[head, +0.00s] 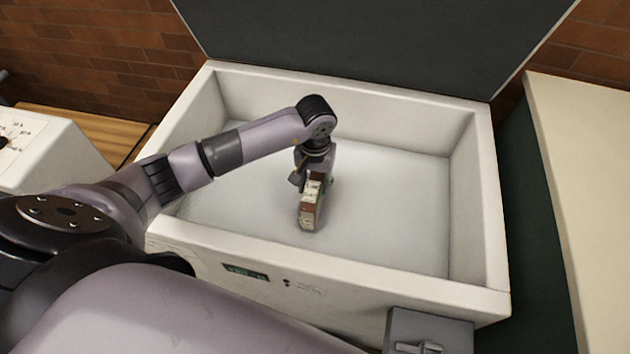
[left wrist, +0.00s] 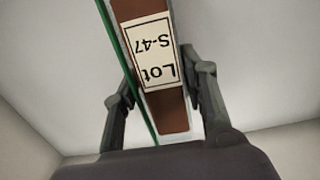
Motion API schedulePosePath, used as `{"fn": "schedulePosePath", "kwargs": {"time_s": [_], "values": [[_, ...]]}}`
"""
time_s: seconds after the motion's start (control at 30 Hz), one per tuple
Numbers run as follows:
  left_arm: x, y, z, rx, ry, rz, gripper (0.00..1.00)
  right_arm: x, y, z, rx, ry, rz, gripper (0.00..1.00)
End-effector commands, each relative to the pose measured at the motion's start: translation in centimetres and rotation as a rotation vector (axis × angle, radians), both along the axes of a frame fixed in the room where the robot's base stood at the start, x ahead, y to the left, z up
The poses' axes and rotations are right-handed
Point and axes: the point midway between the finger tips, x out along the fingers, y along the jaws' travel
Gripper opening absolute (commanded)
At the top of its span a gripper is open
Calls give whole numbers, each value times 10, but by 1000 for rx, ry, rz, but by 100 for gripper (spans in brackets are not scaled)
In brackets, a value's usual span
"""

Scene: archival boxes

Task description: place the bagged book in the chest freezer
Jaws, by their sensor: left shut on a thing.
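The bagged book (head: 309,208) is brown with a pale label and hangs from my left gripper (head: 314,178) inside the open chest freezer (head: 480,200). In the left wrist view the book (left wrist: 175,122) shows its label, reading "Lot S-47" upside down, with a green line along one edge. The two fingers of my left gripper (left wrist: 165,95) press on its two sides. The book is over the pale freezer floor; I cannot tell whether it touches it. My right gripper is not in view.
The dark freezer lid (head: 370,40) stands open at the back. A white device with a dial (head: 40,150) sits on a wooden surface at left. A pale-topped dark cabinet (head: 590,170) stands at right. A grey box (head: 428,330) is at the freezer's front. The freezer floor around the book is clear.

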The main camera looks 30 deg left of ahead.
Motion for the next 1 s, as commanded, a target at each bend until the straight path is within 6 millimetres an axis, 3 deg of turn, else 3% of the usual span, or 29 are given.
{"fn": "schedulePosePath", "kwargs": {"time_s": [0.3, 0.33, 0.6, 1.0], "values": [[1, 0, -2, 0, -3, 1, 0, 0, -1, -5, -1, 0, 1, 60], [1, 0, -2, 0, -1, 1, 41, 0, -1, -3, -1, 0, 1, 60], [0, 0, -1, 0, 0, 1, 59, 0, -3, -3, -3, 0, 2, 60], [0, 0, 4, 0, 0, 0, 60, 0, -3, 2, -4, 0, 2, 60]]}}
